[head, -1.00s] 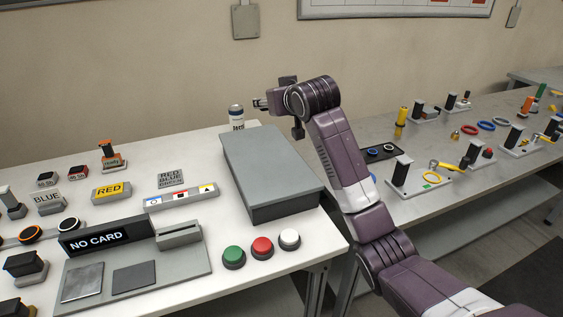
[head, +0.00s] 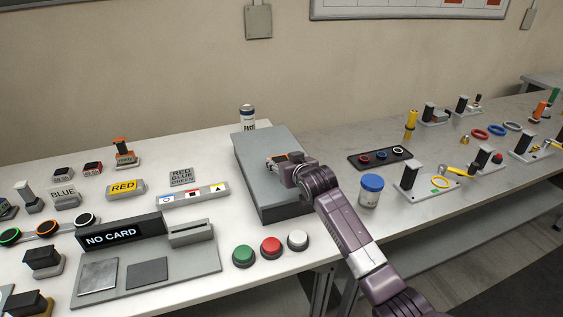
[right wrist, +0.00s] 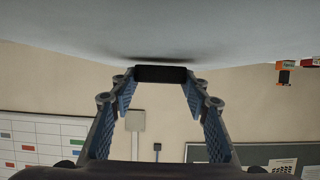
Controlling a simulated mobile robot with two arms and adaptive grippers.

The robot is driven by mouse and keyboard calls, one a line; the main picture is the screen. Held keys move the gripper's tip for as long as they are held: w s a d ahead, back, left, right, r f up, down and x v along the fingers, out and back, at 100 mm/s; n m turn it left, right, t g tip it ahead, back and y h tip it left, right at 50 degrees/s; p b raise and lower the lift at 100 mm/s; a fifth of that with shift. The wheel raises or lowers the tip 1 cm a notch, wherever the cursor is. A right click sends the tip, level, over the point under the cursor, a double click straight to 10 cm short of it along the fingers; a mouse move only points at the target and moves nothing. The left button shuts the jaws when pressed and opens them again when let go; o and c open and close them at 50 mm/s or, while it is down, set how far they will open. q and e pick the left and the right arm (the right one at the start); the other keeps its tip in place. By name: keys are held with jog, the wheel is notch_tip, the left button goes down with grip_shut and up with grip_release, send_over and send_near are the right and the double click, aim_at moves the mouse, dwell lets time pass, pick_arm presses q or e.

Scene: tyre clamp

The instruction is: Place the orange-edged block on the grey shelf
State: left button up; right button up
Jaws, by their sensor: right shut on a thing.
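The grey shelf (head: 262,146) is a raised grey box at the right end of the white table. My right gripper (head: 276,161) is over its top, low down. A small orange patch shows at the gripper in the head view, where the orange-edged block (head: 280,159) is mostly hidden by fingers and wrist. In the right wrist view a dark block (right wrist: 160,74) sits between the fingertips of my right gripper (right wrist: 160,80), close to a grey surface. Whether it touches that surface I cannot tell. My left gripper is not in view.
A white can (head: 247,116) stands behind the shelf. Green (head: 243,255), red (head: 271,246) and white (head: 298,240) buttons are in front. A blue-lidded jar (head: 370,192) stands to the right on the grey table. The card reader (head: 190,232) is at left.

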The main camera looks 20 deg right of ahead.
jog(key=shift+f, duration=0.25)
jog(key=shift+f, duration=0.15)
jog(key=o, duration=1.2)
jog(key=shift+c, duration=0.2)
jog(key=shift+s+r, duration=0.1)
jog(key=shift+r, duration=0.1)
jog(key=b+v, duration=0.1)
jog(key=v, duration=1)
jog(key=shift+s+r, duration=0.1)
jog(key=shift+s, duration=0.3)
